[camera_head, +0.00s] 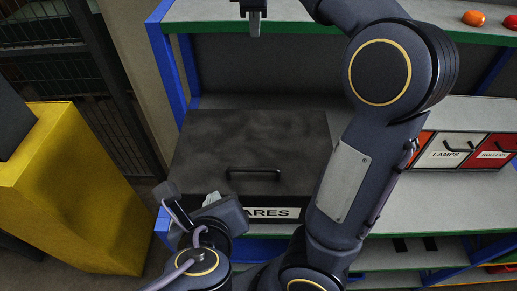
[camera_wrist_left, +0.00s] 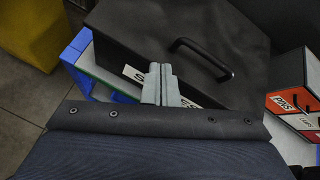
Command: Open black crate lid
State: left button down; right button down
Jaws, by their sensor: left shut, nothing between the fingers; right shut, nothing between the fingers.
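The black crate (camera_head: 250,140) stands on the grey shelf, its dark lid lying closed, with a black bar handle (camera_head: 253,172) near the front of the lid. A white label reading "ARES" (camera_head: 268,213) shows on its front, partly hidden by my left wrist. My left gripper (camera_head: 212,198) is shut and empty at the crate's front left corner. In the left wrist view its fingers (camera_wrist_left: 160,84) lie in front of the crate's front edge, left of and below the handle (camera_wrist_left: 203,58). My right gripper (camera_head: 254,22) is shut and empty, above and behind the crate.
My right arm crosses the crate's right side. Red and white bins labelled LAMPS (camera_head: 447,152) and ROLLERS (camera_head: 494,154) stand to the right. A yellow block (camera_head: 80,190) is at the left. An upper shelf (camera_head: 290,28) with green edge runs behind, holding orange and red items.

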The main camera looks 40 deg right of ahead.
aim_at(258, 188)
pick_arm(q)
jog(key=s+d+m+h, duration=0.2)
jog(key=s+d+m, duration=0.4)
jog(key=x, duration=1)
jog(key=shift+w+a, duration=0.25)
jog(key=shift+a, duration=0.05)
jog(key=shift+r, duration=0.1)
jog(key=shift+w+r, duration=0.1)
jog(key=shift+r, duration=0.65)
pick_arm(e)
jog(key=c, duration=2.2)
grip_release()
jog(key=c, duration=1.8)
grip_release()
jog(key=shift+o, duration=0.2)
